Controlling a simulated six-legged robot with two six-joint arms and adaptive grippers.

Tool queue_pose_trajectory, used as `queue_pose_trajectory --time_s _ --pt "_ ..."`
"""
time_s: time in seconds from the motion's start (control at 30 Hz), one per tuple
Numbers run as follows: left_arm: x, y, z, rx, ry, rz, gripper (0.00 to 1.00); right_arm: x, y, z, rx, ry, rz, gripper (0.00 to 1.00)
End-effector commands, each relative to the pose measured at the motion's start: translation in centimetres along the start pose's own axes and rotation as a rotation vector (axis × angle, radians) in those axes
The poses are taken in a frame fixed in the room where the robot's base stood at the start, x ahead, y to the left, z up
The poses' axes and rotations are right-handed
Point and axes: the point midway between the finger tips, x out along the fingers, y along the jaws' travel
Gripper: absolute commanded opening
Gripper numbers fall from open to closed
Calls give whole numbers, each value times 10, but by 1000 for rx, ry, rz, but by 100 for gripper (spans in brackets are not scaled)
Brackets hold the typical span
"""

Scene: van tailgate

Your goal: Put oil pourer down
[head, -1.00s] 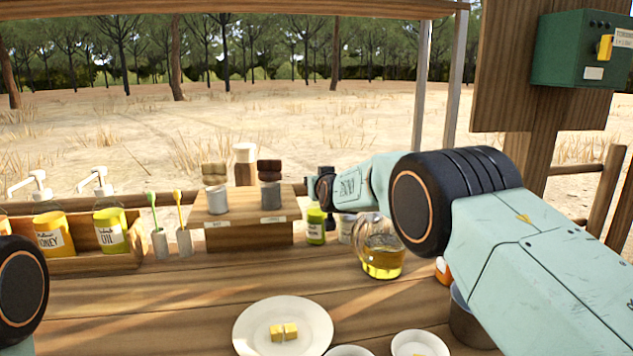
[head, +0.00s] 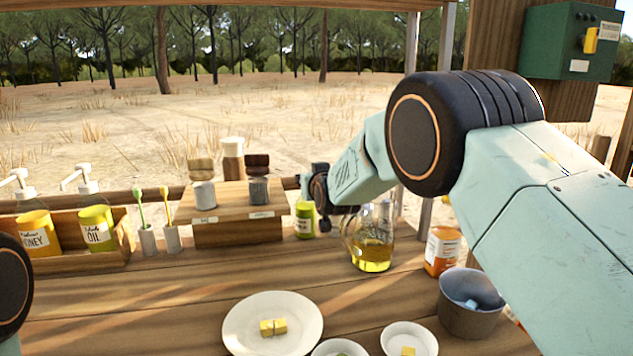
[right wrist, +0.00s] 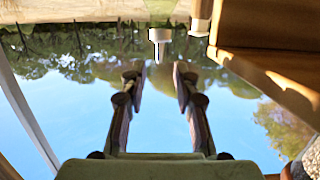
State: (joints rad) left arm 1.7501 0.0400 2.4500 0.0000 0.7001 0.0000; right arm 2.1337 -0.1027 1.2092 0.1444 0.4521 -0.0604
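My left gripper is out of view; only my left arm's joint shows at the left edge.
A white plate (head: 235,322) with yellow cubes lies in front. Small white bowls, a grey pot (head: 467,318) and an orange-white container (head: 441,250) stand right. A wooden stand (head: 237,232) with shakers is behind. Pump bottles stand left. The table between plate and stand is clear.

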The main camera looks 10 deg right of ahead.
Motion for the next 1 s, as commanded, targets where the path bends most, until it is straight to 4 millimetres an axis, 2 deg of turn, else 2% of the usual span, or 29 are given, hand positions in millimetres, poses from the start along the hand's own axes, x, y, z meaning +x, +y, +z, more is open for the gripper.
queue_pose_trajectory --time_s 0.5,0.7,1.0 --pt "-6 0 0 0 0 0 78 -59 0 -1 0 0 0 30" --pt "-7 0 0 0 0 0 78 -68 0 0 -1 0 0 30" --pt "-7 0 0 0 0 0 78 -68 0 0 -1 0 0 30"
